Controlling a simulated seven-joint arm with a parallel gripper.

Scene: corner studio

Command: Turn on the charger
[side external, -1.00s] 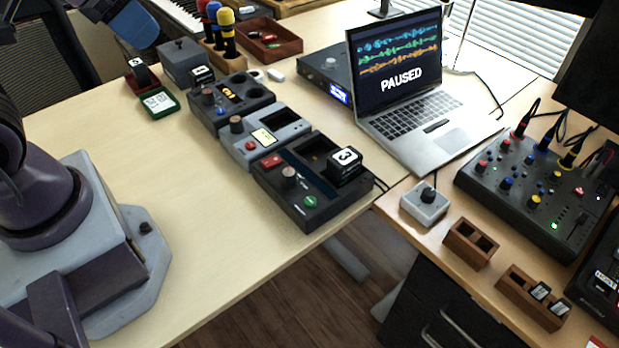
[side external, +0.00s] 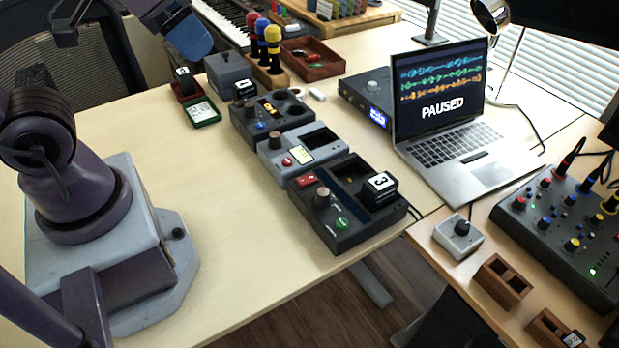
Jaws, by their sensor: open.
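Three box-like devices stand in a row on the pale table; no readable label shows which is the charger. The nearest black device (side external: 334,239) has a red switch (side external: 306,180), a knob (side external: 321,198), a green button (side external: 341,223) and a black block marked 3 (side external: 379,190) at its right end. The middle grey device (side external: 272,160) has a red button, a knob and a pale yellow display. The far black device (side external: 243,131) has an orange display, a blue knob and round wells. The switch's position is too small to tell. My gripper's fingers are out of view.
A laptop (side external: 440,140) reading PAUSED stands right of the devices. A small grey knob box (side external: 458,237), a wooden holder (side external: 502,281) and a mixer (side external: 560,230) are at the right. A green-edged tray (side external: 202,112) is at the left.

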